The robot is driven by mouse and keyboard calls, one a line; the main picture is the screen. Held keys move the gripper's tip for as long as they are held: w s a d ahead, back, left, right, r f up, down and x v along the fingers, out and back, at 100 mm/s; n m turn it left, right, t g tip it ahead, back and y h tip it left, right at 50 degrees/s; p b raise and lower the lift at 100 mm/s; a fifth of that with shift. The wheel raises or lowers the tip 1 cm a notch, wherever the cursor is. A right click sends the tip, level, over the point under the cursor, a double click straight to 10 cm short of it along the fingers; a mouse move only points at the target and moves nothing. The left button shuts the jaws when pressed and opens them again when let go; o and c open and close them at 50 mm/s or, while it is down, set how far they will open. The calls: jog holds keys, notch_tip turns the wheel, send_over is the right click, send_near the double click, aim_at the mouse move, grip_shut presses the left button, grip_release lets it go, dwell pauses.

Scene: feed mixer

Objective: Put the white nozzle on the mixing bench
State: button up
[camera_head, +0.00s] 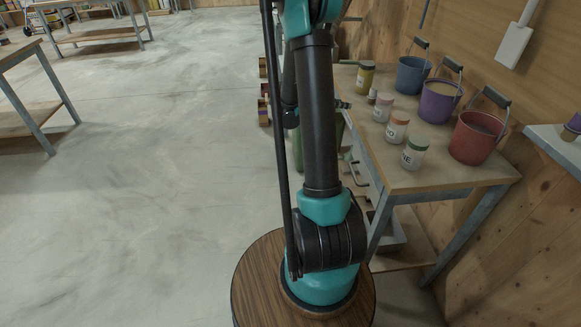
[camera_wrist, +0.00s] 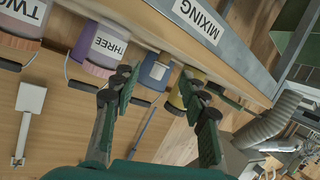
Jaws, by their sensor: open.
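The mixing bench (camera_head: 455,178) stands to the right of my arm in the head view. In the wrist view its front edge carries a MIXING sign (camera_wrist: 197,20). A small pale thing (camera_head: 372,96) stands among the jars on the bench, too small to identify.
Red (camera_head: 476,138), purple (camera_head: 438,103) and blue (camera_head: 411,76) buckets line the bench's wall side. Several jars, including a green-lidded one (camera_head: 414,153), stand in front. A side shelf (camera_head: 556,146) is at right. A ribbed duct (camera_wrist: 268,122) shows in the wrist view. Floor at left is open.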

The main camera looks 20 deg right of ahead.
jog(key=s+a+f+n+t+y, duration=0.1)
jog(key=s+a+f+n+y, duration=0.2)
jog(key=s+a+n+y, duration=0.4)
jog(key=s+a+f+n+t+y, duration=0.2)
jog(key=s+a+f+n+y, duration=0.2)
jog(key=s+a, duration=1.2)
jog(key=a+n+y, duration=0.3)
jog(key=a, duration=0.4)
jog(key=shift+s+a, duration=0.15)
jog(key=shift+s, duration=0.2)
jog(key=shift+c, duration=0.5)
